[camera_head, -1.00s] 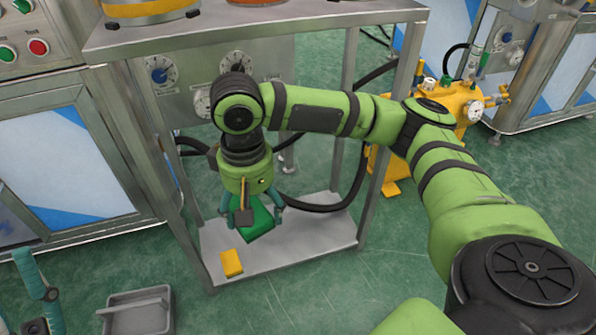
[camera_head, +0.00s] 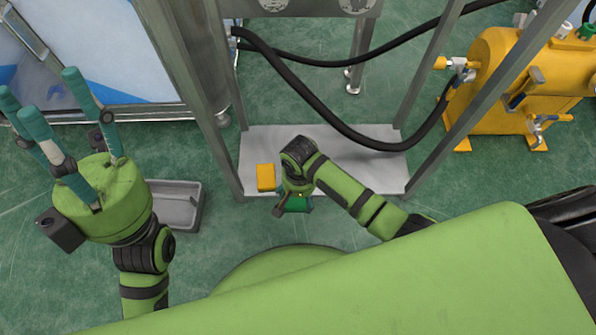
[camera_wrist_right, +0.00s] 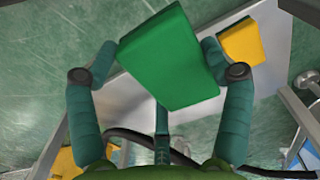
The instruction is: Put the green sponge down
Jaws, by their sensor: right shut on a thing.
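The green sponge (camera_head: 296,204) is a green block held in my right gripper (camera_head: 293,199), at the front edge of the low metal shelf (camera_head: 365,165). The gripper and arm hide part of it in the head view. In the right wrist view, the green sponge (camera_wrist_right: 170,58) sits between the teal fingers of my right gripper (camera_wrist_right: 158,52), tilted and overlapping the shelf edge. I cannot tell whether it touches the shelf. My left gripper (camera_head: 42,98) is at the left with its fingers spread, open and empty.
A yellow sponge (camera_head: 265,177) lies on the shelf just left of my right gripper; it also shows in the wrist view (camera_wrist_right: 242,42). A grey tray (camera_head: 201,207) is on the floor. Frame legs and black hoses (camera_head: 330,127) surround the shelf, whose right side is bare.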

